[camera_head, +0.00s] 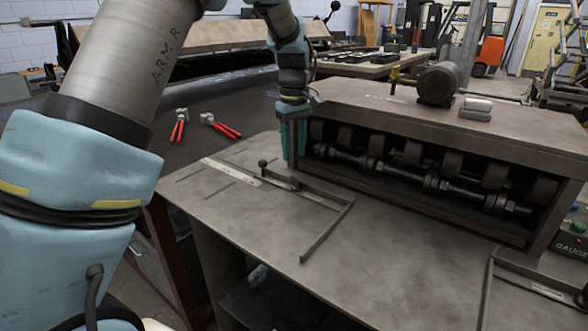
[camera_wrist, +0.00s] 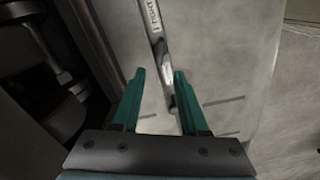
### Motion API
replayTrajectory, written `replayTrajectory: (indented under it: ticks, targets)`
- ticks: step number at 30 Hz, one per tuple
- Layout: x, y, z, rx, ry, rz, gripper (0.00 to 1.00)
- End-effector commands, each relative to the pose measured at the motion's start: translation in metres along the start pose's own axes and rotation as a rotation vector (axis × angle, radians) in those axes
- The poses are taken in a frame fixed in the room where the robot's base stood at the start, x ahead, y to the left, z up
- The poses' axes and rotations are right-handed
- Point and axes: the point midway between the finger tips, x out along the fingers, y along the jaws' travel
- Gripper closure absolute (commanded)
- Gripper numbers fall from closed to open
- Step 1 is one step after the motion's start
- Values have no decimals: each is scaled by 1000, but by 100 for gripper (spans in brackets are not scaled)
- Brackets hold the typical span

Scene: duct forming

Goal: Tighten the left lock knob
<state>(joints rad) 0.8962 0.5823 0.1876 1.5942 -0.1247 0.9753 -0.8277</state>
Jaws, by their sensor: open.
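A small dark knob (camera_head: 263,163) stands upright at the left end of a guide bar (camera_head: 328,230) on the flat metal table, beside a pale scale strip (camera_head: 230,172). My gripper (camera_head: 293,150) points down at the left end of the roller machine, just right of and behind the knob, apart from it. In the wrist view, my gripper (camera_wrist: 159,76) has its two green fingers spread with a clear gap. A labelled strip (camera_wrist: 150,18) runs down between the fingertips to a narrow grey part that I cannot identify. The knob is not clearly visible there.
The roller machine (camera_head: 440,125) stands close against my gripper's right side, with a motor (camera_head: 437,84) on top. Two red-handled tools (camera_head: 180,125) (camera_head: 220,126) lie on the dark surface at left.

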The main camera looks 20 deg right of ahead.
Motion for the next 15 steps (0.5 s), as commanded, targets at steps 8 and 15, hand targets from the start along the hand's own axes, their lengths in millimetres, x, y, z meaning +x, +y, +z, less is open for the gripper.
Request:
replayTrajectory:
  ticks: [8,15]
  targets:
    - [-33,0,0,2,1,0,56]
    - [-37,0,0,1,0,-2,56]
